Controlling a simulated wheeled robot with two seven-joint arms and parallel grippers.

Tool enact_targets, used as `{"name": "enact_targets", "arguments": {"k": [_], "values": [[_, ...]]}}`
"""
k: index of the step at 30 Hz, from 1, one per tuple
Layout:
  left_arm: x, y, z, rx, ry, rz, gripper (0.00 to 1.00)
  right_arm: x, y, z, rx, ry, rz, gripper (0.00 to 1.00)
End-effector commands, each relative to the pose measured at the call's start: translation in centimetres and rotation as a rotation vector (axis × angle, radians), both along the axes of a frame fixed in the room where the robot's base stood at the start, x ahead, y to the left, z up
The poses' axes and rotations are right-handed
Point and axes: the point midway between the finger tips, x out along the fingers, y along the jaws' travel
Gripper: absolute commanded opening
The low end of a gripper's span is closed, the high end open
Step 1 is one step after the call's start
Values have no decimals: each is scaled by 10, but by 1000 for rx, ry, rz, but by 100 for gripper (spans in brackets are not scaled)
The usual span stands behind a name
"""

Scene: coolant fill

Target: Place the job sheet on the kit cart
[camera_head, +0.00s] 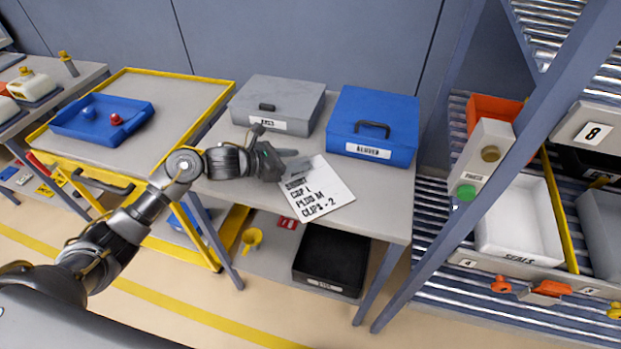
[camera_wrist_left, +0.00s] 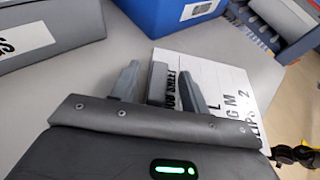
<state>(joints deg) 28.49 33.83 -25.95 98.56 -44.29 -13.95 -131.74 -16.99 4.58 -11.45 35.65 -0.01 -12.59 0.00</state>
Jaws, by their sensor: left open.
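The job sheet (camera_head: 318,192) is a white sheet with black printed lines. It lies on the grey table beside the boxes, tilted in the picture. My left gripper (camera_head: 291,162) is at its upper left edge, with open fingers. In the left wrist view the fingers (camera_wrist_left: 160,88) point at a grey clip-like edge of the job sheet (camera_wrist_left: 225,85), which shows between them; I cannot tell whether they touch it. The kit cart (camera_head: 185,92), yellow-framed with a grey top, stands left of the table. My right gripper is not in view.
A blue tray (camera_head: 103,118) with a red and a blue piece sits on the cart's left part; its right part is bare. A grey box (camera_head: 283,98) and a blue box (camera_head: 391,108) stand behind the sheet. A shelf rack with bins (camera_head: 520,220) is at right.

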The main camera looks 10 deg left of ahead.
Motion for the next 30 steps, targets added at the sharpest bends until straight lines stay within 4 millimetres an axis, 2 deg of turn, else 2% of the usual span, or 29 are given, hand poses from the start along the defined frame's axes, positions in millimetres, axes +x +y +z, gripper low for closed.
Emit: {"name": "enact_targets", "arguments": {"k": [4, 13, 23, 30], "values": [[11, -12, -4, -2, 1, 1, 45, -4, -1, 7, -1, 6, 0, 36], [13, -14, -8, 1, -2, 0, 44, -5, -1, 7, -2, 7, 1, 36], [13, -14, -8, 1, -1, 1, 1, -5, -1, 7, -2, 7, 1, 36], [13, -14, -7, 0, -2, 1, 0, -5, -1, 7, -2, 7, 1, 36]]}}
